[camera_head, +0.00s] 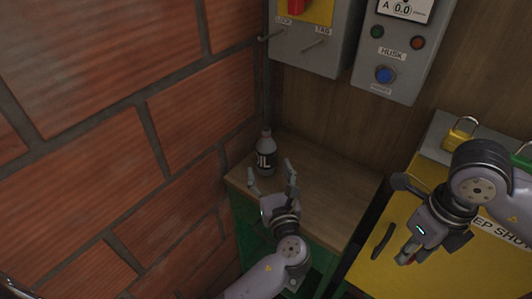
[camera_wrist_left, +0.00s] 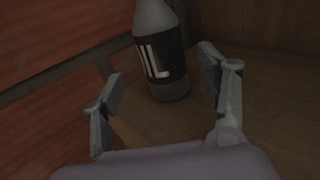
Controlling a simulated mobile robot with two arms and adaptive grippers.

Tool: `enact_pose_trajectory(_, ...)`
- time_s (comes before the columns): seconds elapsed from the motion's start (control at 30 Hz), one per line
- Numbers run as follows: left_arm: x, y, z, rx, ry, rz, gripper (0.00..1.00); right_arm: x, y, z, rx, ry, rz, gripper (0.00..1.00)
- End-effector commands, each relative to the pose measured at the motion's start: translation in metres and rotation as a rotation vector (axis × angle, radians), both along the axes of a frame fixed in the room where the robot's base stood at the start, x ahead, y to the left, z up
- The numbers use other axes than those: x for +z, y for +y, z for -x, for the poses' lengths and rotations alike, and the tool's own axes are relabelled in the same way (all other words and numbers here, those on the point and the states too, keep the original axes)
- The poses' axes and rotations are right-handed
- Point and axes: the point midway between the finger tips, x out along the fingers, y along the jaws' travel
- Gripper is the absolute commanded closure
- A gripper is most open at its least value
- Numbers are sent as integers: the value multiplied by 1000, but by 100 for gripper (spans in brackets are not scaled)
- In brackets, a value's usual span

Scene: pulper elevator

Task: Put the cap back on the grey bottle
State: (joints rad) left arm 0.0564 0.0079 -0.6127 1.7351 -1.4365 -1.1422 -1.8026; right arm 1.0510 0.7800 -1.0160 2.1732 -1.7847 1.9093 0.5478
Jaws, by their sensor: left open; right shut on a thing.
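The grey bottle (camera_head: 265,158) stands upright on a wooden shelf, close to the brick wall. Its dark label with pale letters also shows in the left wrist view (camera_wrist_left: 161,68), where its top is cut off. My left gripper (camera_head: 271,174) is open in front of the bottle, fingers pointing at it. In the left wrist view the bottle stands between and beyond the open fingers (camera_wrist_left: 163,80), apart from them. My right gripper (camera_head: 408,250) is over the yellow panel at the right, shut on a small red thing (camera_head: 404,258), mostly hidden; I cannot tell whether it is the cap.
The wooden shelf (camera_head: 325,205) is bare to the right of the bottle. The brick wall (camera_head: 200,130) rises close at left. Grey control boxes (camera_head: 312,50) hang above the shelf. The yellow panel (camera_head: 385,275) and a yellow padlock (camera_head: 459,134) are at right.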

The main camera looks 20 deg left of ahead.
Motion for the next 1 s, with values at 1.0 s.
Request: enact_pose_trajectory(1.0, -5, 24, -51, -1, 2, 1, 32, 12, 0, 0, 0, 0, 0, 87)
